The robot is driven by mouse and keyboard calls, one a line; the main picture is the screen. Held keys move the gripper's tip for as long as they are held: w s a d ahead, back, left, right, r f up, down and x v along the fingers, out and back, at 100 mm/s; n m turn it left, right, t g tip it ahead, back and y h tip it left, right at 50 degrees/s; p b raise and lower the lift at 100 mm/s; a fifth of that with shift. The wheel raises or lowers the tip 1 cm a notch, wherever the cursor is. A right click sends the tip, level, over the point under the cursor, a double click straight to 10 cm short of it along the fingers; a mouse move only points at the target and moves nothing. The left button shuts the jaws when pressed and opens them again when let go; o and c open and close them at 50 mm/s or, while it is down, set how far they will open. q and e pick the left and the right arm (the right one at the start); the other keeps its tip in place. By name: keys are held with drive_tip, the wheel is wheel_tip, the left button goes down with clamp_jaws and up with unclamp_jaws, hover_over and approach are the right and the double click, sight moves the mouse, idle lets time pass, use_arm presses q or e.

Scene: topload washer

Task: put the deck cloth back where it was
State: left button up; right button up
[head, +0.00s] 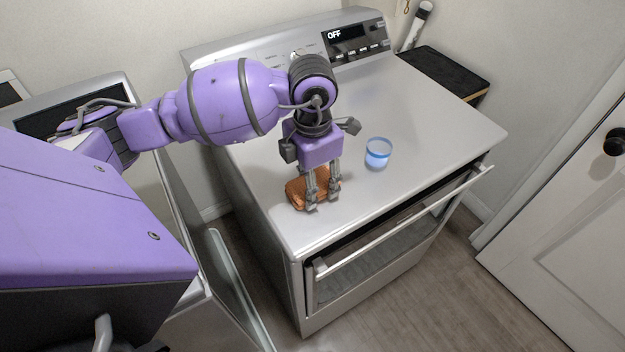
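A folded orange-brown cloth (297,190), which I take to be the deck cloth, lies on the silver machine's top (420,130) near its front left corner. My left gripper (323,206) points down at it from above. Its two fingers are apart and overlap the cloth in the picture, covering part of it. I cannot tell whether they pinch the cloth or only stand around it. My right gripper is not in view.
A clear cup with blue in it (377,153) stands on the machine top, right of the gripper. The machine's front door (400,222) is ajar. A control panel (345,32) reading OFF runs along the back. The top's right side is clear. A white door (570,190) stands at right.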

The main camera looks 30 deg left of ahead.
use_arm(q)
drive_tip(key=shift+f, duration=0.2)
drive_tip(key=o, duration=1.1)
wheel_tip(320, 180, up, 12)
drive_tip(key=shift+r, duration=0.25)
